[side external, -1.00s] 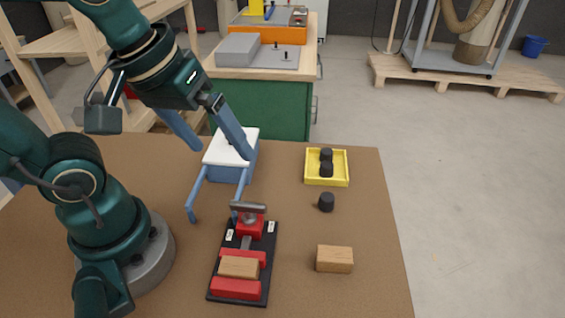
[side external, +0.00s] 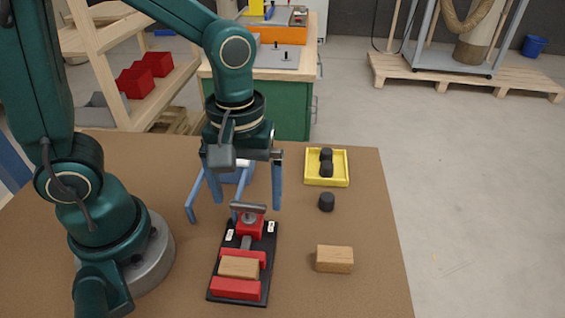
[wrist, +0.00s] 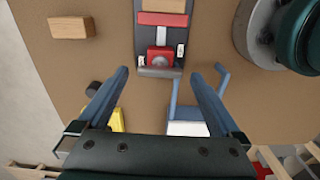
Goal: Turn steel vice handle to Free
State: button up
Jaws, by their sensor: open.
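The red vice (side external: 239,288) sits on a black base plate on the brown table, with a wooden block (side external: 239,267) between its red jaws. Its steel handle (side external: 248,207) is a grey bar at the far end, lying roughly crosswise. Two small white labels flank the screw end; their text is too small to read. In the wrist view the vice (wrist: 163,19) is at top centre, with the handle (wrist: 159,71) nearest my fingers. My gripper (side external: 246,204) is open and empty, fingers pointing down. It appears above and behind the handle, apart from it.
A blue frame with a white top (wrist: 188,128) stands behind the vice, partly hidden by my gripper. A yellow tray (side external: 345,184) holds black knobs, and another black knob (side external: 326,202) lies before it. A loose wooden block (side external: 334,259) is right of the vice. The front right table is clear.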

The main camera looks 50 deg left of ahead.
jog(key=shift+f, duration=0.55)
jog(key=c, duration=1.3)
